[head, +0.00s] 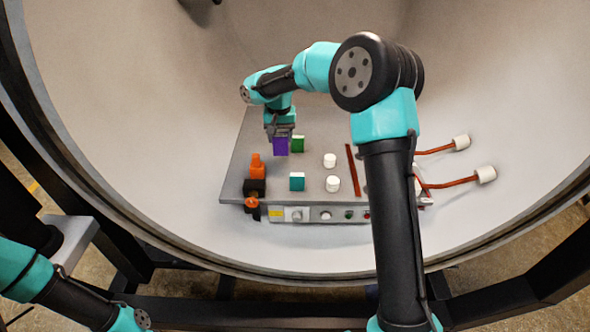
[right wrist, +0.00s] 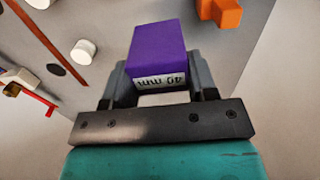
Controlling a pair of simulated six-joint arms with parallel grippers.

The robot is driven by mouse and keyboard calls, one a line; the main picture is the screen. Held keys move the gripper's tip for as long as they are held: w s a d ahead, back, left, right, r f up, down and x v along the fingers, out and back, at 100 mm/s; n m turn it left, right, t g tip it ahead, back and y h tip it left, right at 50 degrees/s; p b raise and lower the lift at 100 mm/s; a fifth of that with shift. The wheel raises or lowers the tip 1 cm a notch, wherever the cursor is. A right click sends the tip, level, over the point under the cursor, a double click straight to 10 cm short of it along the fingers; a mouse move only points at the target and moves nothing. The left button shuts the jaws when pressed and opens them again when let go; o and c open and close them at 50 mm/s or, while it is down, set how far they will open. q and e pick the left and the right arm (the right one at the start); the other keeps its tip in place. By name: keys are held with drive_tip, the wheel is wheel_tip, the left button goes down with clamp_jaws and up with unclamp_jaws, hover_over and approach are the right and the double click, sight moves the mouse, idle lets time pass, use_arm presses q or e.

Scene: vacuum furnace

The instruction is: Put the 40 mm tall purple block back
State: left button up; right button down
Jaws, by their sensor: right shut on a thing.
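The purple block (head: 281,147) is between the fingers of my right gripper (head: 280,134), over the left part of the grey plate (head: 245,140). In the right wrist view the purple block (right wrist: 158,50) shows a white label reading "40 mm", and the fingers (right wrist: 158,85) are shut on its sides. I cannot tell whether its lower end touches the plate. My left arm shows at the lower left of the head view, with its gripper out of sight.
A green block (head: 298,144) stands just right of the purple one. A teal block (head: 297,182) is nearer the front. White cylinders (head: 330,160) and a red-brown bar (head: 353,170) are to the right. An orange and black fixture (head: 255,175) stands at the left front edge.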

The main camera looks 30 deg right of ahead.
drive_tip(key=d, duration=0.6)
drive_tip(key=shift+w+d, duration=0.15)
drive_tip(key=shift+d, duration=0.1)
drive_tip(key=shift+f, duration=2.45)
drive_tip(key=shift+f, duration=0.1)
drive_tip(key=shift+f, duration=2.4)
drive_tip(key=shift+f, duration=0.2)
drive_tip(key=shift+c, duration=2.1)
unclamp_jaws()
drive_tip(key=shift+r, duration=0.15)
